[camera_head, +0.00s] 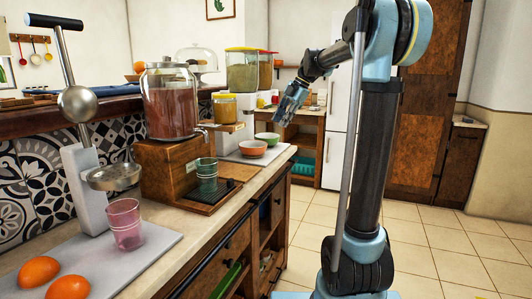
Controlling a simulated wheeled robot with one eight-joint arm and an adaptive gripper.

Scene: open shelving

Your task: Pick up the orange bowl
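The orange bowl (252,148) sits upright on a light mat at the far end of the counter (218,190). A green bowl (268,138) stands just behind it and to its right. My gripper (279,121) hangs from my arm, angled downward, above and to the right of the bowls in the picture. It appears apart from both bowls. Its fingers are small and dark here, so I cannot tell whether they are parted. I see nothing held in it.
A drink dispenser (168,103) on a wooden stand, stacked green cups (206,175), a pink glass (125,224), oranges (39,271) and a metal juicer press (76,104) fill the nearer counter.

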